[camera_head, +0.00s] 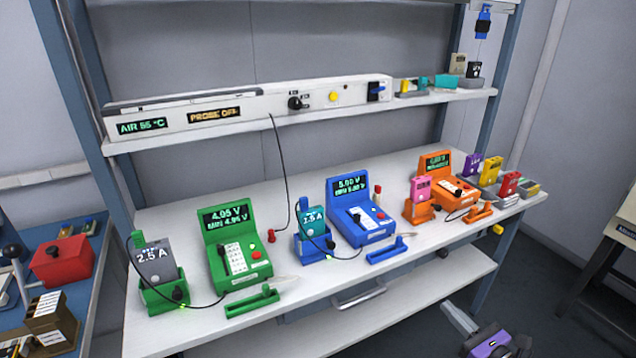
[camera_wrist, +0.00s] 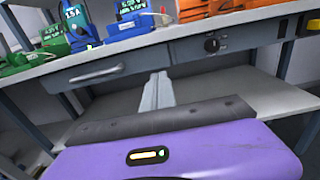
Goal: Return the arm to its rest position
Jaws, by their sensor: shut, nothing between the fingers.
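My gripper (camera_head: 449,308) shows at the lower right of the head view, in front of the bench and below its top. Its purple body is at the picture's bottom edge, and its pale fingers point toward the bench. In the wrist view the fingers (camera_wrist: 158,78) are together with nothing between them, pointing at the bench front. The workbench (camera_head: 310,283) stands ahead, apart from the fingers as far as I can tell. The rest of my arm is out of view.
Green (camera_head: 237,250), blue (camera_head: 357,212) and orange (camera_head: 440,180) testers with cell holders stand on the bench. A lower shelf (camera_head: 440,275) and a drawer handle (camera_head: 358,296) face me. A side table with a red box (camera_head: 62,262) is at left. Dark floor (camera_head: 560,290) is open at right.

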